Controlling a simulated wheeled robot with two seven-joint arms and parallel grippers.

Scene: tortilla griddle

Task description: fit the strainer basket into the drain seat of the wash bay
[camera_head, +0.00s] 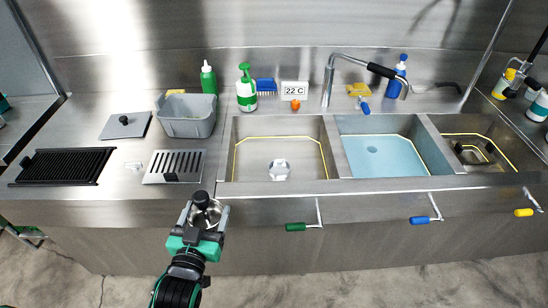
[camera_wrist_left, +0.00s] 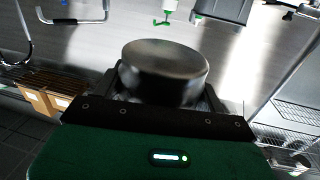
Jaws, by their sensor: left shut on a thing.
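My left gripper (camera_head: 205,214) is in front of the counter's front edge, left of the wash basins. It is shut on the strainer basket (camera_head: 201,199), a small metal piece with a dark knob on top. In the left wrist view the basket (camera_wrist_left: 165,72) shows as a dark, rounded metal body between the fingers. The left basin (camera_head: 250,130) looks empty of water, with a bright metal drain seat (camera_head: 279,169) in its floor. The gripper is left of and nearer than this seat, apart from it. My right gripper is out of view.
The middle basin holds blue water (camera_head: 395,160); the right basin holds a dark object (camera_head: 470,154). A faucet (camera_head: 329,80) stands behind. A grey tub (camera_head: 187,116), a slotted plate (camera_head: 175,166) and a black grill (camera_head: 63,166) lie left. Green (camera_head: 296,227) and blue (camera_head: 419,220) handles stick out in front.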

